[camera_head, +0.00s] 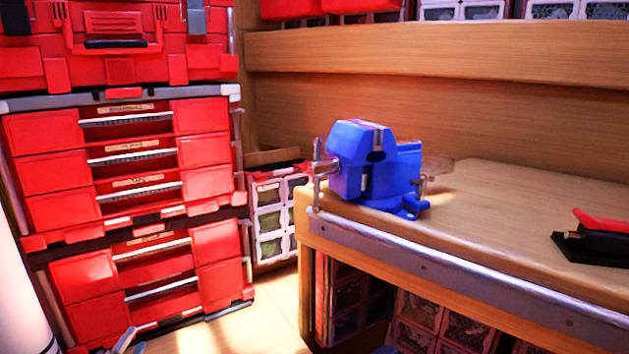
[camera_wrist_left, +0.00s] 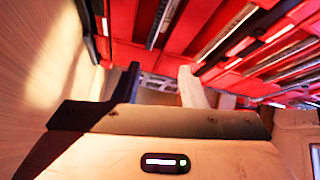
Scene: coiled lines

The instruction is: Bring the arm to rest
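My left gripper (camera_head: 126,342) barely shows at the bottom left of the head view, low in front of the red drawer stack. In the left wrist view my left gripper (camera_wrist_left: 160,76) has its two fingers apart, with a clear gap and nothing between them. One finger looks dark and the other pale. Most of the left arm is out of the head view. I do not see my right gripper in either view.
Red tool drawers (camera_head: 140,172) stand at the left. A wooden workbench (camera_head: 510,215) with a metal front edge is at the right. It bears a blue vise (camera_head: 372,165) and a red-and-black tool (camera_head: 598,238). Parts bins (camera_head: 272,215) stand between. Some floor (camera_head: 265,310) is bare.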

